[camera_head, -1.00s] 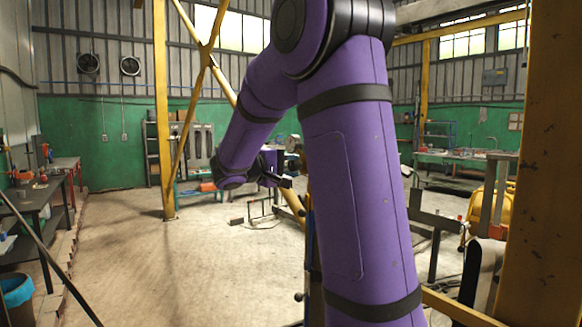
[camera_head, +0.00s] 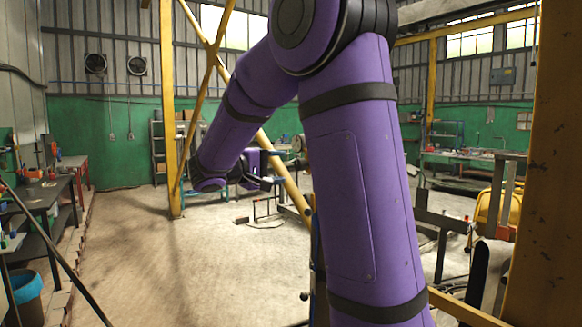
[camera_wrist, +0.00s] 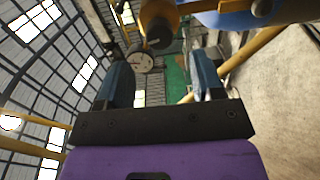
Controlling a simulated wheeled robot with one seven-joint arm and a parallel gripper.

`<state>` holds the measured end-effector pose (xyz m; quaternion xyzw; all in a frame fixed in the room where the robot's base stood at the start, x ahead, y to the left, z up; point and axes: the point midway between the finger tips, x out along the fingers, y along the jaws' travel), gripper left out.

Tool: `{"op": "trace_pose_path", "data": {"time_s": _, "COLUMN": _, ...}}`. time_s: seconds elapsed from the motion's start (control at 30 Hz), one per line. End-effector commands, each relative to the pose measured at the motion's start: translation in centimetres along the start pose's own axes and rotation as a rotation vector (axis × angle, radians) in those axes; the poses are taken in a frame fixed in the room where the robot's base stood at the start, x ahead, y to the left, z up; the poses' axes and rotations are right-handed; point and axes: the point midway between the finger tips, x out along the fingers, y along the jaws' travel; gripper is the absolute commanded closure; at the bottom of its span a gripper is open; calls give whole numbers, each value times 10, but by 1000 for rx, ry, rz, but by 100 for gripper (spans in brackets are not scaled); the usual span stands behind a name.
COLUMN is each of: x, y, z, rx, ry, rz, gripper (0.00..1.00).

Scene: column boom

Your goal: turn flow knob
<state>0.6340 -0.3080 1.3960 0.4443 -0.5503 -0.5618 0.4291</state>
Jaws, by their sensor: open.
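In the wrist view, my gripper (camera_wrist: 161,72) is open, its two blue-grey fingers spread with nothing held between them. Ahead of and above the finger gap is a dark round knob-like end (camera_wrist: 159,36) on a yellow-orange body (camera_wrist: 158,14). It looks like the flow knob, but I cannot be sure. A round pale dial (camera_wrist: 140,62) shows between the fingers, farther off. In the head view, my gripper (camera_head: 268,183) is small, at the end of my purple forearm and left of my upper arm. I cannot make out the knob there.
A blue cylinder (camera_wrist: 262,12) with a metal end lies at the upper right of the wrist view. Yellow braces (camera_head: 290,185) cross behind my gripper, and a thick yellow column (camera_head: 540,180) stands at the right. Workbenches (camera_head: 40,195) line the left. The middle floor is open.

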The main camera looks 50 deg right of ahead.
Motion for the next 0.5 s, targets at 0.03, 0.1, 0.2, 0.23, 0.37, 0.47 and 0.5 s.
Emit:
{"op": "trace_pose_path", "data": {"time_s": 0.03, "x": -10, "y": 0, "z": -1, "rx": 0, "ry": 3, "rz": 1, "gripper": 39}}
{"op": "trace_pose_path", "data": {"time_s": 0.1, "x": -21, "y": 0, "z": 0, "rx": 0, "ry": 2, "rz": 0, "gripper": 39}}
{"op": "trace_pose_path", "data": {"time_s": 0.2, "x": -32, "y": 0, "z": -1, "rx": 0, "ry": 2, "rz": 0, "gripper": 39}}
{"op": "trace_pose_path", "data": {"time_s": 0.23, "x": -35, "y": 0, "z": 0, "rx": 0, "ry": 1, "rz": 1, "gripper": 39}}
{"op": "trace_pose_path", "data": {"time_s": 0.37, "x": -43, "y": 0, "z": 0, "rx": 0, "ry": 0, "rz": 0, "gripper": 39}}
{"op": "trace_pose_path", "data": {"time_s": 0.47, "x": -44, "y": 0, "z": 0, "rx": 0, "ry": 0, "rz": 0, "gripper": 39}}
{"op": "trace_pose_path", "data": {"time_s": 0.5, "x": -44, "y": 0, "z": 0, "rx": 0, "ry": 0, "rz": 0, "gripper": 39}}
